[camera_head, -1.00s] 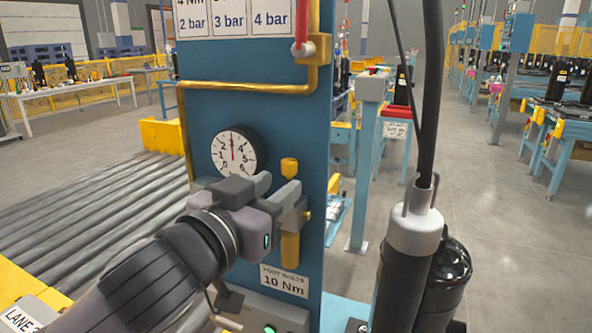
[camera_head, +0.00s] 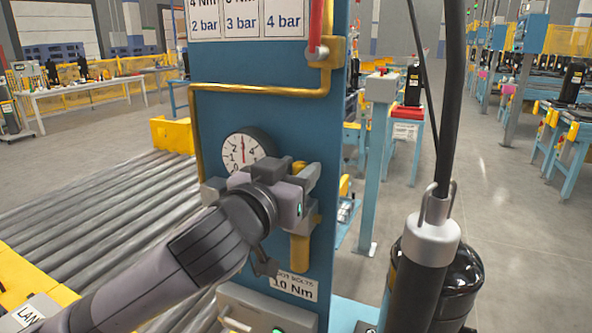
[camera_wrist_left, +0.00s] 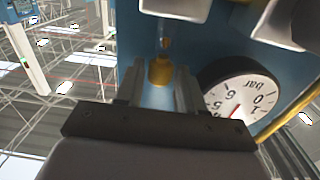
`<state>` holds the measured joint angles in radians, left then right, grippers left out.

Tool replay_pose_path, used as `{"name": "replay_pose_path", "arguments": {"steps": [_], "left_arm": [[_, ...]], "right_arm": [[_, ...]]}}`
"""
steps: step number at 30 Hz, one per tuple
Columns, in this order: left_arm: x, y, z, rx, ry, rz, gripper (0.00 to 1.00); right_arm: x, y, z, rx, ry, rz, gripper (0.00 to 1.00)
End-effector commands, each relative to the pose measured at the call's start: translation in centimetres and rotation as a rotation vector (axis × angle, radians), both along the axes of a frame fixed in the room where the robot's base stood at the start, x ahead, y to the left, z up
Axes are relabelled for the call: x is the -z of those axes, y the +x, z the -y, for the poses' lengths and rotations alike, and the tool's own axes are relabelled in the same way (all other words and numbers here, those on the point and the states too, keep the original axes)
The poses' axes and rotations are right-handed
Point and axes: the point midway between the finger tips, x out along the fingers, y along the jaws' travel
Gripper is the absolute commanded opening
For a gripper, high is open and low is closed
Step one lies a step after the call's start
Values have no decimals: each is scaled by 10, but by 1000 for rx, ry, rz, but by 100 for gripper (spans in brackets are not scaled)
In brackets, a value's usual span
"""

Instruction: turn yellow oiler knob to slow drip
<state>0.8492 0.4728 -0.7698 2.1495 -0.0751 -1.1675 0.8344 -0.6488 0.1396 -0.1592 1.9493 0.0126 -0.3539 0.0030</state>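The yellow oiler knob (camera_head: 299,166) is on the front of the blue panel, partly hidden by my left gripper in the head view. The left wrist view shows its rounded yellow end (camera_wrist_left: 160,71) between the two fingers, with a gap on each side. My left gripper (camera_head: 302,172) is open around or just short of the knob; I cannot tell how deep the knob sits between the fingers. A yellow cylinder (camera_head: 300,250) shows below the gripper. My right gripper is not in view.
A round pressure gauge (camera_head: 244,151) sits close left of the gripper, its lower part covered. A brass pipe (camera_head: 265,90) runs above. A dark cylinder with a grey hooked top (camera_head: 431,240) stands at the right. A roller conveyor (camera_head: 100,215) lies at the left.

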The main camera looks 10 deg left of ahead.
Motion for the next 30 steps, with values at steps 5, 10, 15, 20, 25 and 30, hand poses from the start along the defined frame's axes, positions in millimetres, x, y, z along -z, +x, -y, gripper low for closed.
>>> {"name": "replay_pose_path", "arguments": {"steps": [5,10,15,20,25,30], "left_arm": [[0,0,0,1,0,0,38],[0,0,0,1,0,0,0],[0,0,0,9,0,-1,0],[0,1,-2,70,3,-5,0],[0,1,-2,123,1,-2,0],[0,1,-2,130,1,1,0]], "right_arm": [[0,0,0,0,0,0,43],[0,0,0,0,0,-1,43],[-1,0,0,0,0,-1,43],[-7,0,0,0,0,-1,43],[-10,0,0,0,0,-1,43],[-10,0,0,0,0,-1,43]]}}
